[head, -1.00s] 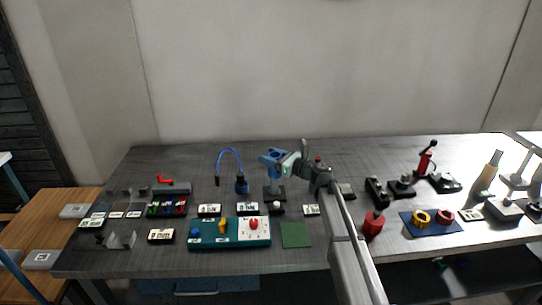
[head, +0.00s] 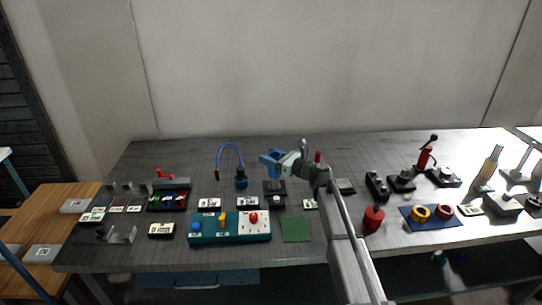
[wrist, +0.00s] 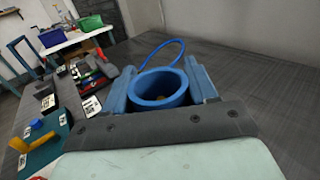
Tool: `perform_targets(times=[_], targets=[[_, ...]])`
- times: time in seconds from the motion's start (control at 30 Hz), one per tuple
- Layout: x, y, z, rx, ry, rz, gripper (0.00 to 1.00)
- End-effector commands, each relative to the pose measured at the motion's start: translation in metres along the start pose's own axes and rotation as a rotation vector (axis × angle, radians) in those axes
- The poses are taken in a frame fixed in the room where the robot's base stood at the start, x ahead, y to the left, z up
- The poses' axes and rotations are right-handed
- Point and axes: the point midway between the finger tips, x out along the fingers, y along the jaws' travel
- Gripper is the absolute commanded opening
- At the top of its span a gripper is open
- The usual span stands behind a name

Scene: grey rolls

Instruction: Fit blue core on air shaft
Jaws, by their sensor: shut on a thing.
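The blue core (wrist: 159,89) is a hollow ring held between the two blue fingers of my gripper (wrist: 160,86) in the wrist view. A small yellowish spot shows inside its bore; I cannot tell what it is. In the head view my gripper (head: 272,162) is over the table, shut on the core, which is hard to separate from the blue fingers. A black base (head: 274,188) stands on the table just below it, seemingly that of the air shaft. The shaft is mostly hidden, and I cannot tell whether the core is around it.
A blue hose with a dark blue fitting (head: 241,180) stands just left of my gripper. A teal control panel (head: 207,238) and green square (head: 296,229) lie in front. A blue mat (head: 434,227) with yellow and red rings is at right.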

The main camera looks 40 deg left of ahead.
Motion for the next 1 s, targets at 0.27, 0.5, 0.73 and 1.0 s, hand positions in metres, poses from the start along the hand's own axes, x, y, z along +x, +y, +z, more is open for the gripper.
perform_targets(times=[0.27,0.5,0.73,1.0], targets=[[0.0,0.0,-0.007,0.001,0.0,0.0,0.26],[0.0,0.0,-0.013,0.001,0.0,0.0,0.26],[0.0,0.0,-0.019,0.001,0.0,0.0,0.26],[0.0,0.0,-0.025,0.0,0.0,0.0,0.26]])
